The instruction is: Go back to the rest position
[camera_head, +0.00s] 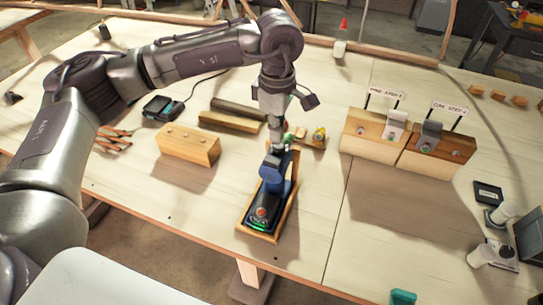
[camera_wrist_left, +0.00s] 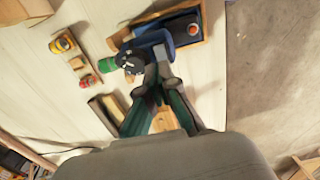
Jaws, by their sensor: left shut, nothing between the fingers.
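My left arm reaches in from the left in the head view, and its gripper (camera_head: 277,133) points down over the workbench. The wrist view shows the same gripper (camera_wrist_left: 162,80) with its fingers together and nothing between them. Just beyond the fingertips is a blue tool (camera_head: 272,168) with a black chuck and green front, standing in a wooden tray (camera_head: 289,212). The tool also shows in the wrist view (camera_wrist_left: 152,40). I cannot tell whether the fingertips touch it. My right gripper is in neither view.
A wooden block (camera_head: 188,146) lies left of the tray, with a black charger (camera_head: 160,108) behind it. Two signed wooden stands (camera_head: 367,137) are at the right. Small toolbox-coloured items (camera_head: 319,137) lie near the gripper.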

